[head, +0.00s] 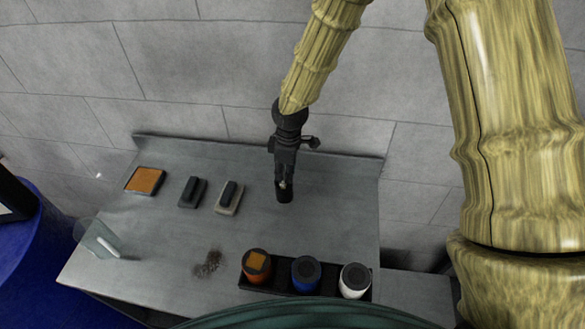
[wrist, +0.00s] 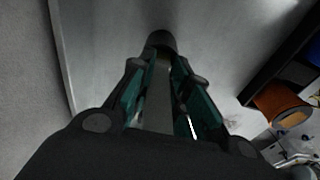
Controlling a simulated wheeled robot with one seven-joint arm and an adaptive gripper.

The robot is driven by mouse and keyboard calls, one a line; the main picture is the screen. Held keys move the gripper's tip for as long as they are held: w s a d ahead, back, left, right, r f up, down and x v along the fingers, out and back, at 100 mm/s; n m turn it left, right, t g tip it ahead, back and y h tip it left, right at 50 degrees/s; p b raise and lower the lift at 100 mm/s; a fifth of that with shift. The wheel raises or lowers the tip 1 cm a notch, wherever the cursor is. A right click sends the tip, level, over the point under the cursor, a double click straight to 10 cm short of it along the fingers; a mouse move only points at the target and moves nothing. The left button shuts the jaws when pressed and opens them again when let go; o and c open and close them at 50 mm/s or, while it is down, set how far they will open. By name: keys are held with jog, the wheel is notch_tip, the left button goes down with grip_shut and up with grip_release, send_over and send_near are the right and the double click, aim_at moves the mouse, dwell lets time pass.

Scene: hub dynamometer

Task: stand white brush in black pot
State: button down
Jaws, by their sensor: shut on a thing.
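My gripper (head: 285,177) points down over the middle of the table, its fingers closed around a narrow pale thing, apparently the white brush (head: 284,184). In the wrist view a pale strip of it (wrist: 157,100) shows between the teal fingers (wrist: 160,75). A small dark cylinder, apparently the black pot (head: 284,197), is right at the fingertips; it also shows in the wrist view (wrist: 160,39). The brush's lower end is hidden, so I cannot tell if it is inside the pot or above it.
A black rack (head: 278,286) at the front holds orange (head: 257,268), blue (head: 305,274) and white (head: 354,283) canisters. A brown smudge (head: 208,264) marks the table. A wall stands behind.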

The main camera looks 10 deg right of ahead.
jog(key=shift+w+d+f, duration=0.1)
jog(key=shift+d+f, duration=0.05)
jog(key=c, duration=1.3)
grip_release()
jog(key=shift+c, duration=0.2)
jog(key=shift+o, duration=0.4)
notch_tip(320, 180, up, 12)
jog(key=d, duration=0.1)
jog(key=shift+s, duration=0.3)
